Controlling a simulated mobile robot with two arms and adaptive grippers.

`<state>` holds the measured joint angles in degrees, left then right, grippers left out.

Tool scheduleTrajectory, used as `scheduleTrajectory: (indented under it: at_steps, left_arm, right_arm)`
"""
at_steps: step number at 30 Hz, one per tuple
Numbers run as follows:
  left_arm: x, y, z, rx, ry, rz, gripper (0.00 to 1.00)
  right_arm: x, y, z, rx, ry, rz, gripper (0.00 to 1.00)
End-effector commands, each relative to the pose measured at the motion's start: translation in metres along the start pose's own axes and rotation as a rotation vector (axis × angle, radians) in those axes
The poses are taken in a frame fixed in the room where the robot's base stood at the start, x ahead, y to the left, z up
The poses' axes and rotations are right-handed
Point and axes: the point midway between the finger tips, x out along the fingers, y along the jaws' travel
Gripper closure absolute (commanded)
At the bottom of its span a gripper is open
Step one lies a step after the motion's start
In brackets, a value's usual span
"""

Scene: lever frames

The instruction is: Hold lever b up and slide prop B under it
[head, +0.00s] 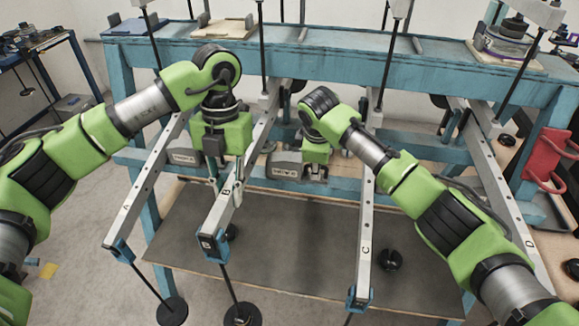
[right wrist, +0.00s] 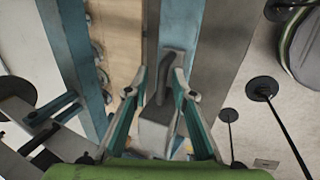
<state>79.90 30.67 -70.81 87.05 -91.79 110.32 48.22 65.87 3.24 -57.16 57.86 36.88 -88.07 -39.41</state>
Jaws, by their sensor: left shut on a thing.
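Lever B (head: 219,215) is a long grey bar with a blue end clamp, pointing towards me. My left gripper (head: 225,183) is shut on it partway along. Its near end shows higher in the picture than lever C's. Prop B (head: 285,165) appears to be the grey labelled block behind and right of lever B, apart from it. My right gripper (head: 318,170) is at the right end of this block. In the right wrist view its fingers (right wrist: 158,85) are spread, with a grey block (right wrist: 155,132) and its dark curved handle (right wrist: 167,80) between or just beyond them.
Lever A (head: 145,200) is left of lever B; lever C (head: 366,220) and lever D (head: 500,185) are to the right. Another grey block (head: 185,157) sits between levers A and B. A blue frame (head: 340,65) spans the back. Round weights (head: 243,315) hang from the lever ends.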

Motion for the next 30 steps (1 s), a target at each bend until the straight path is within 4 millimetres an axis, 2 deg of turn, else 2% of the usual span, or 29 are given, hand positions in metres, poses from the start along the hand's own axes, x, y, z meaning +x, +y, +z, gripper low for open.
scheduleTrajectory:
  at_steps: [7, 8, 10, 11, 18, 30]
  left_arm:
    - [0.000, 0.000, -0.003, 0.003, 0.010, 0.002, 1.00]
    - [0.000, 0.000, -0.003, 0.003, 0.010, 0.002, 1.00]
    - [0.001, 0.000, -0.003, 0.004, 0.011, 0.002, 1.00]
    - [0.001, 0.000, -0.003, 0.004, 0.012, 0.002, 1.00]
    - [0.002, 0.000, -0.004, 0.005, 0.015, 0.003, 1.00]
    - [0.002, 0.000, -0.004, 0.007, 0.016, 0.003, 1.00]
  right_arm:
    - [0.001, 0.000, 0.000, 0.000, -0.001, 0.000, 0.76]
    - [0.001, 0.000, 0.000, 0.000, -0.001, -0.001, 0.79]
    - [0.001, 0.000, 0.000, 0.000, -0.001, 0.000, 0.97]
    - [0.001, 0.000, 0.000, 0.000, -0.001, -0.001, 1.00]
    - [0.000, 0.001, -0.001, 0.001, 0.000, 0.002, 1.00]
    - [-0.001, 0.003, -0.020, 0.003, 0.001, 0.008, 1.00]
